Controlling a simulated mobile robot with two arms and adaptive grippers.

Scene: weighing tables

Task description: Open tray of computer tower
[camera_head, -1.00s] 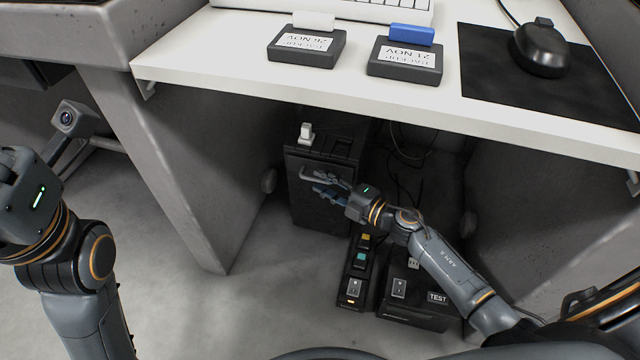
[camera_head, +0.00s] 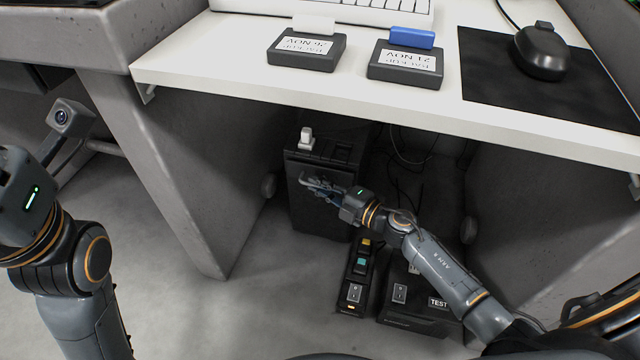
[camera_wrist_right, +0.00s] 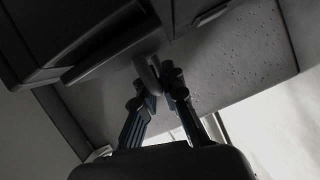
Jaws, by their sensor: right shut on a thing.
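The dark computer tower (camera_head: 317,215) stands on the floor under the white desk. A white stick-like piece stands on its top. My right gripper (camera_head: 318,185) is at the upper front of the tower. In the right wrist view its fingertips (camera_wrist_right: 160,84) are shut on a small grey rounded piece (camera_wrist_right: 148,72) at the edge of a dark ledge, which looks like the tray front (camera_wrist_right: 110,45). How far the tray stands out is hard to tell. My left gripper (camera_head: 14,200) is cut off at the left edge, its fingers outside the picture.
Two backup drives (camera_head: 306,52) (camera_head: 405,66) lie on top.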

